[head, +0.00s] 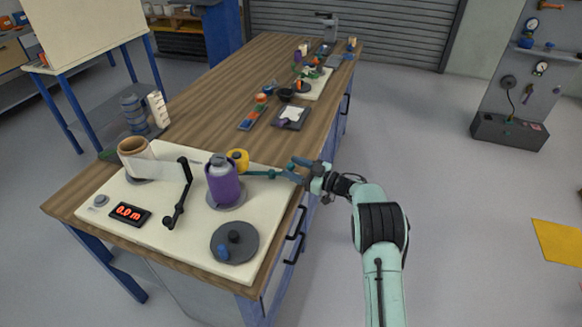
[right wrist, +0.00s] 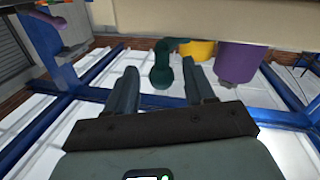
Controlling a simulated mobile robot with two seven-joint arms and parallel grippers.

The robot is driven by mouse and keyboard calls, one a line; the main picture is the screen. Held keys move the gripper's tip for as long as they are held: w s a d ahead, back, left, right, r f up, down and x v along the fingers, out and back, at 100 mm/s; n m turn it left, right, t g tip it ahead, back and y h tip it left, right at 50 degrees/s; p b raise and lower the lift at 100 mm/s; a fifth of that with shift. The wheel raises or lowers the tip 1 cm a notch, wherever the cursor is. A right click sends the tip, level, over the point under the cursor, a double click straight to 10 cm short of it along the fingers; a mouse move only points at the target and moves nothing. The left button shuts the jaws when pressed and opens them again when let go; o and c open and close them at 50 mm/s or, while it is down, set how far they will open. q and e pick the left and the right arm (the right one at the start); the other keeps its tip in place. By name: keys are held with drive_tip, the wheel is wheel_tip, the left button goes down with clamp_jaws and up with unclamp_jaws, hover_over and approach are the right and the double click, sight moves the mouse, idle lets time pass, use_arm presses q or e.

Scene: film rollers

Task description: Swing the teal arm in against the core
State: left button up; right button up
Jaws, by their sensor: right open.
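The teal arm (head: 264,173) is a thin bar reaching right from beside the yellow roller (head: 238,160) to the edge of the cream board (head: 160,222). A purple cylinder with a grey top (head: 224,183) stands upright on a grey disc, left of the bar and apart from its outer end. My right gripper (head: 294,170) is open at the bar's outer end. In the right wrist view, the teal arm's upright end (right wrist: 163,68) shows between and beyond my open fingers (right wrist: 162,88); contact cannot be told. My left gripper is not in view.
A cardboard-coloured roll (head: 135,155) with a pale sheet, a black lever (head: 181,195), a red-digit display (head: 130,213) and a dark disc with knobs (head: 234,243) share the board. Loose items lie farther back on the wooden bench (head: 203,110).

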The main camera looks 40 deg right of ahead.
drive_tip(key=v, duration=1.2)
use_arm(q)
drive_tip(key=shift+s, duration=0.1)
